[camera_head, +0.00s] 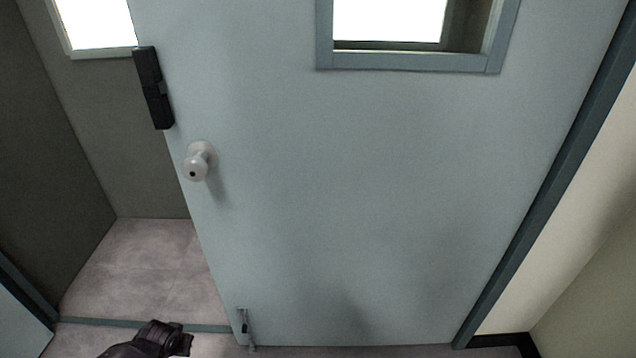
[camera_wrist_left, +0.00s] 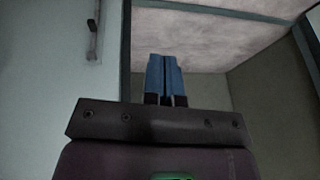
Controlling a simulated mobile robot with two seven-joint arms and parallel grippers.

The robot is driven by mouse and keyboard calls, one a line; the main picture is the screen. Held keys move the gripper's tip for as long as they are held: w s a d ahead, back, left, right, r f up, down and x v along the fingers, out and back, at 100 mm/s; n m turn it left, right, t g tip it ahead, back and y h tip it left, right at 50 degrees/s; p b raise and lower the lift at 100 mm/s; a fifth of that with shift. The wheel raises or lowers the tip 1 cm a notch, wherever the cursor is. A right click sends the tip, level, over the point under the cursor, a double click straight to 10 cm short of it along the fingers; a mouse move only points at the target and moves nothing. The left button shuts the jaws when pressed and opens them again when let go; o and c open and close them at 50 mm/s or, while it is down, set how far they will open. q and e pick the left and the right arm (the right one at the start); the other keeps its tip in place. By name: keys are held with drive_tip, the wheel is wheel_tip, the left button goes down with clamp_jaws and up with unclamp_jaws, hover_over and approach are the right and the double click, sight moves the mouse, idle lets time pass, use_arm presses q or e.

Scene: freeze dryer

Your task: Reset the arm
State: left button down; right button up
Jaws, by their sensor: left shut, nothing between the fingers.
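My left gripper shows in the left wrist view (camera_wrist_left: 165,62). Its two blue fingers are together with nothing between them. In the head view a dark part of my left arm (camera_head: 150,341) shows at the bottom left, near the threshold and left of the door's lower edge. It does not appear to touch the door. The fingers cannot be made out there. My right gripper and right arm are not in view.
A pale blue door (camera_head: 350,190) fills the head view and stands open at its left edge. It bears a round knob (camera_head: 197,168), a black lock box (camera_head: 152,88) and a low bolt (camera_head: 245,328). Tiled floor (camera_head: 150,265) shows through the gap.

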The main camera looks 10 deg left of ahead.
use_arm(q)
drive_tip(key=w+a+r+y, duration=0.1)
drive_tip(key=a+r, duration=0.2)
drive_tip(key=a, duration=0.2)
drive_tip(key=a+r+y, duration=0.1)
drive_tip(key=a+r, duration=0.2)
drive_tip(key=a, duration=0.2)
drive_tip(key=s+d+r+m+t+h, duration=0.2)
drive_tip(key=s+d+r+m, duration=0.25)
drive_tip(key=s+d, duration=0.55)
drive_tip(key=s+d+r+m+t+h, duration=0.25)
drive_tip(key=s+d+r+m, duration=0.2)
drive_tip(key=s+d, duration=0.5)
drive_tip(key=shift+s+d+r+n+t, duration=0.95)
drive_tip(key=shift+s+d+r+n, duration=1.75)
drive_tip(key=shift+d, duration=2.65)
wheel_tip(320, 180, up, 11)
drive_tip(key=t+p, duration=0.1)
drive_tip(key=p, duration=1.2)
drive_tip(key=shift+s+a+r, duration=0.15)
drive_tip(key=shift+a, duration=0.2)
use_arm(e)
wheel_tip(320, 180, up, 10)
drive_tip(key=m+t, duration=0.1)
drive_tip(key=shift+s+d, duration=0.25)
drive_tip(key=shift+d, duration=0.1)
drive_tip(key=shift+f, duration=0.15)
